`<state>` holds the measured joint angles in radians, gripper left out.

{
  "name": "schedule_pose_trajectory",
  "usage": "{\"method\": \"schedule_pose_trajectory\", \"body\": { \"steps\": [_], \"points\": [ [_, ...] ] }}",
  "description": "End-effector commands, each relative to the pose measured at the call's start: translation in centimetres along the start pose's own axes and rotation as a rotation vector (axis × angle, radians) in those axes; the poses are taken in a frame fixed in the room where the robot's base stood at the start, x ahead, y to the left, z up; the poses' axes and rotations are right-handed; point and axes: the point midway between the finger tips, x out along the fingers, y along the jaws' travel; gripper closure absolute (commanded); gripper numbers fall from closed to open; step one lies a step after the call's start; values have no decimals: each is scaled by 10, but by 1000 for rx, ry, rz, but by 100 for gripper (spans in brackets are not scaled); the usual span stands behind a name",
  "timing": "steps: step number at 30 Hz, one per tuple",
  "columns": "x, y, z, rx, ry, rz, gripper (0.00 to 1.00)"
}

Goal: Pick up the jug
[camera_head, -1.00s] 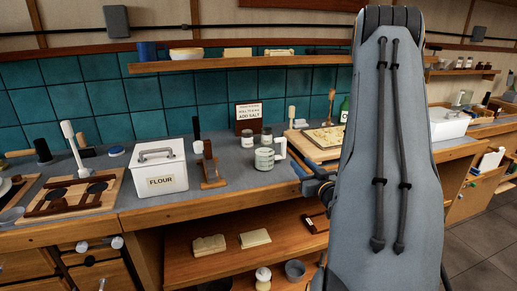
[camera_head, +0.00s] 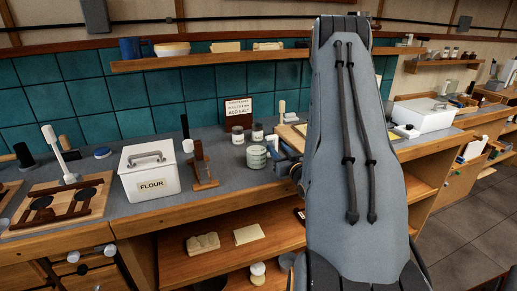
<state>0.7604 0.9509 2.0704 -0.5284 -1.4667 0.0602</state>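A pale green and white banded vessel (camera_head: 256,158) stands upright on the grey counter, right of the flour box; it looks like the jug. A white handle-like part shows at its right. My arm fills the middle right of the view. Its blue and dark wrist end, with part of my gripper (camera_head: 279,155), shows just right of the vessel, at about its height in the picture. The fingers are small and partly hidden by my arm, so I cannot tell their opening or whether they touch the vessel.
A white flour box (camera_head: 151,182) and a brown wooden stand (camera_head: 201,167) are left of the vessel. Two small jars (camera_head: 238,135) and an "add salt" sign (camera_head: 238,107) stand behind it. A wooden shelf (camera_head: 215,62) runs above. Bare counter lies in front.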

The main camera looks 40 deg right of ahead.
Motion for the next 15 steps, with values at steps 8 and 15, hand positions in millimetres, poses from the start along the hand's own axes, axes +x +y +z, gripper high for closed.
{"method": "schedule_pose_trajectory", "body": {
  "steps": [8,15],
  "points": [
    [4,0,0,1,0,1,66],
    [3,0,0,0,0,1,100]
  ]
}}
